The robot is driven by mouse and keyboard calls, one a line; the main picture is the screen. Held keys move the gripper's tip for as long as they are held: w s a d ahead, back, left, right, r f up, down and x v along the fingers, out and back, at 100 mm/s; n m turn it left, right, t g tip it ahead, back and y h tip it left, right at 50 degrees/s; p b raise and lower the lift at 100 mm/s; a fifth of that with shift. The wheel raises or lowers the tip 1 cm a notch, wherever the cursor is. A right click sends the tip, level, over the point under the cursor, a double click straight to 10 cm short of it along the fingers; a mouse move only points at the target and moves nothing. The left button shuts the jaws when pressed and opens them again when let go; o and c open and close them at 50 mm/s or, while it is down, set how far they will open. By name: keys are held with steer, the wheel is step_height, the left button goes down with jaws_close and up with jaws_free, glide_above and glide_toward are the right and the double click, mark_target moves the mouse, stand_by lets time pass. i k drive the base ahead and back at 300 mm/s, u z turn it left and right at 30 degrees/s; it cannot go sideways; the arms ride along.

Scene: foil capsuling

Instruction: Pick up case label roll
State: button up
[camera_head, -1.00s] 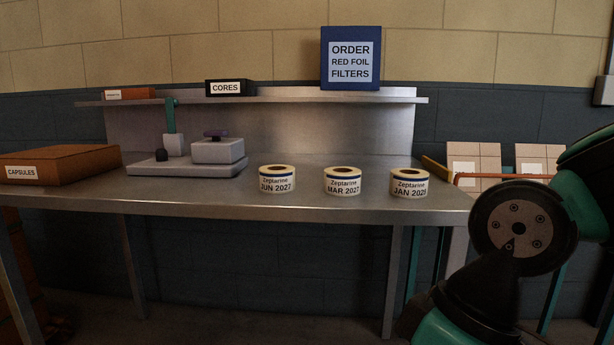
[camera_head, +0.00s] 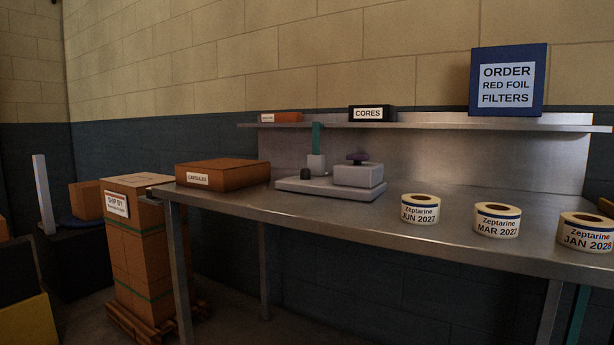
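Three label rolls stand in a row on the steel bench (camera_head: 300,213), towards its right end. Each is a cream roll with a dark core and a blue band. The left roll (camera_head: 421,209) reads Zeptarine JUN 2027. The middle roll (camera_head: 497,220) reads Zeptarine MAR 2027. The right roll (camera_head: 585,232) reads Zeptarine JAN 2028 and is close to the right edge of the picture. Nothing touches the rolls. None of them is marked as the case label roll. My gripper is not in view.
A grey press device (camera_head: 330,189) and a brown CAPSULES box (camera_head: 222,175) stand left on the bench. A shelf (camera_head: 430,126) holds a CORES box (camera_head: 371,113) and a blue ORDER RED FOIL FILTERS box (camera_head: 508,80). Stacked cartons (camera_head: 140,250) stand on a pallet (camera_head: 155,320) left.

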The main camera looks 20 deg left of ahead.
mark_target(490, 220)
steer(key=u, duration=0.2)
steer(key=k, duration=0.6)
steer(key=u, duration=0.6)
steer(key=k, duration=0.55)
steer(key=z, duration=0.85)
steer(key=i, duration=1.25)
steer(key=u, duration=0.7)
steer(key=i, duration=0.5)
steer(key=u, duration=0.5)
